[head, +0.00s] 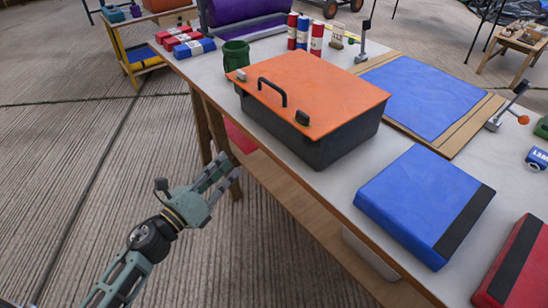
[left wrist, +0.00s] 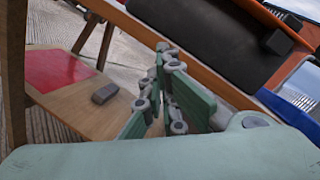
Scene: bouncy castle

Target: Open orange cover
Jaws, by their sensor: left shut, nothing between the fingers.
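The orange cover (head: 315,88) lies closed and flat on a black box (head: 320,148) on the white table. My left gripper (head: 224,168) is shut and empty, low in front of the table and apart from the box. In the left wrist view the gripper's fingers (left wrist: 165,90) are together, with the dark box (left wrist: 215,40) beyond and above them. My right gripper is not in view.
The table (head: 335,190) has a wooden front edge. A blue box (head: 415,200), a red box (head: 520,270), a green mug (head: 236,54) and a blue mat (head: 425,92) stand around the black box. A lower shelf (left wrist: 85,105) is under the table. The floor at left is clear.

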